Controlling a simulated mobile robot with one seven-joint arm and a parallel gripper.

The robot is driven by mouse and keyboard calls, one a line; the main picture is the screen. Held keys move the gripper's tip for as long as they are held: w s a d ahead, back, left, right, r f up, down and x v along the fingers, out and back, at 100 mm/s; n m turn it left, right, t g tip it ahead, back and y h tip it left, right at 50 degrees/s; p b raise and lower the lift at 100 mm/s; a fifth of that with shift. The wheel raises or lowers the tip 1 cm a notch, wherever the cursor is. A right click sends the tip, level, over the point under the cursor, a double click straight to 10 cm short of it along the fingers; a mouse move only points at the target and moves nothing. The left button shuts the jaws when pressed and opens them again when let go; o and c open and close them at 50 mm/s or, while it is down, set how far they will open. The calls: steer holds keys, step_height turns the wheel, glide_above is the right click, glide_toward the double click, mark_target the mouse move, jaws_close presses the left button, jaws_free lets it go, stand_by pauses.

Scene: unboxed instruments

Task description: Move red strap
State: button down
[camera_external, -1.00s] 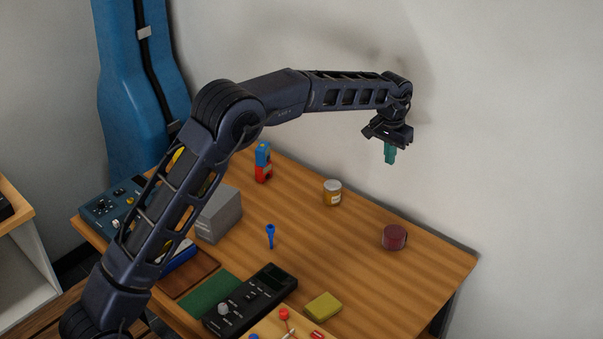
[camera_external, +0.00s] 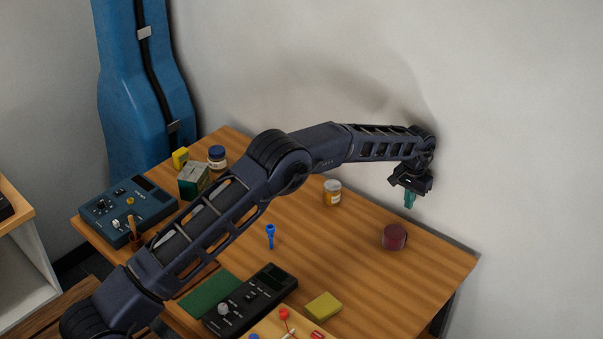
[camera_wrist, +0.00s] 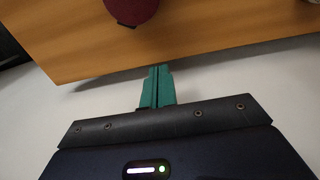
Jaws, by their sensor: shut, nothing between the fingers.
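The red strap (camera_external: 395,237) looks like a dark red, round coil lying on the right part of the wooden table. It also shows at the top of the wrist view (camera_wrist: 131,10), partly cut off by the frame edge. My gripper (camera_external: 409,200) is in the air above and slightly right of the strap, near the wall. Its teal fingers point down and are closed together with nothing between them; they also show in the wrist view (camera_wrist: 158,86). The gripper is apart from the strap.
A jar with a white lid (camera_external: 332,192) stands left of the strap. A blue peg-like item (camera_external: 270,236), a yellow block (camera_external: 322,306) and a black instrument (camera_external: 250,301) are nearer the front. The table's back edge and the wall are close to my gripper. The table around the strap is clear.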

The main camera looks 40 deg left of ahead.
mark_target(358, 271)
step_height(358, 271, down, 7)
steer(key=shift+r, duration=0.15)
steer(key=shift+s, duration=2)
steer(key=shift+s, duration=0.1)
steer(key=s, duration=2)
steer(key=shift+s, duration=0.15)
